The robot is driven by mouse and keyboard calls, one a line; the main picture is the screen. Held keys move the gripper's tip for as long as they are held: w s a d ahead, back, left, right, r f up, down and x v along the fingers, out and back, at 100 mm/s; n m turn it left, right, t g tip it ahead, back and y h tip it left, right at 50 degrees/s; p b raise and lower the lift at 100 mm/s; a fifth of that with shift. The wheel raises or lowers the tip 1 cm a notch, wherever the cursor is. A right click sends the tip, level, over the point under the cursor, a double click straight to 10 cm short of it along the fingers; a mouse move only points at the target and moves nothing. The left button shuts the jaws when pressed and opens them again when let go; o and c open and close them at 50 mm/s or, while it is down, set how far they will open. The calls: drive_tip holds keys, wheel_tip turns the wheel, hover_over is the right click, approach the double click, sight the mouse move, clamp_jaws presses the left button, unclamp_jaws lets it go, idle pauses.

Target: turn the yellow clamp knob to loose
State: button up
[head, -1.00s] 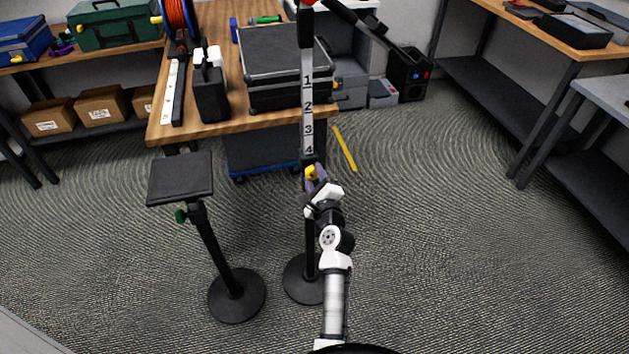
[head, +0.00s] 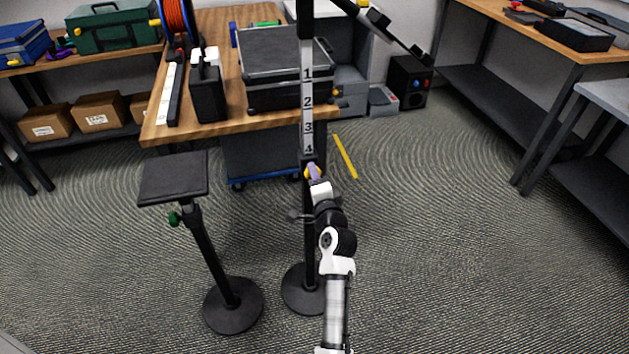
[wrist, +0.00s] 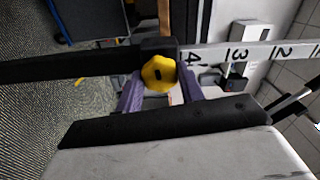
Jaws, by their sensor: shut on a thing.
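The yellow clamp knob (wrist: 158,73) sits on the black collar of the upright stand, just below the number 4 on its white scale strip. It also shows in the head view (head: 308,173), partly hidden by my gripper. My gripper (head: 314,172) is at the knob, its purple fingers around it. In the wrist view my gripper (wrist: 160,90) has one finger on each side of the knob and is shut on it. A dark mark shows on the knob's face. The stand's pole (head: 310,245) runs down to a round black base.
A second stand with a flat black plate (head: 174,178) and a green knob (head: 174,219) stands to the left. The wooden workbench (head: 222,127) with a large case is behind. A yellow bar (head: 345,157) lies on the floor. Floor at the right is open.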

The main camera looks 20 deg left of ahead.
drive_tip(key=shift+r+n, duration=0.1)
drive_tip(key=shift+n, duration=0.2)
drive_tip(key=o, duration=1)
drive_tip(key=b+v, duration=0.3)
drive_tip(key=v, duration=1)
drive_tip(key=shift+s+d, duration=0.25)
drive_tip(key=shift+s, duration=0.05)
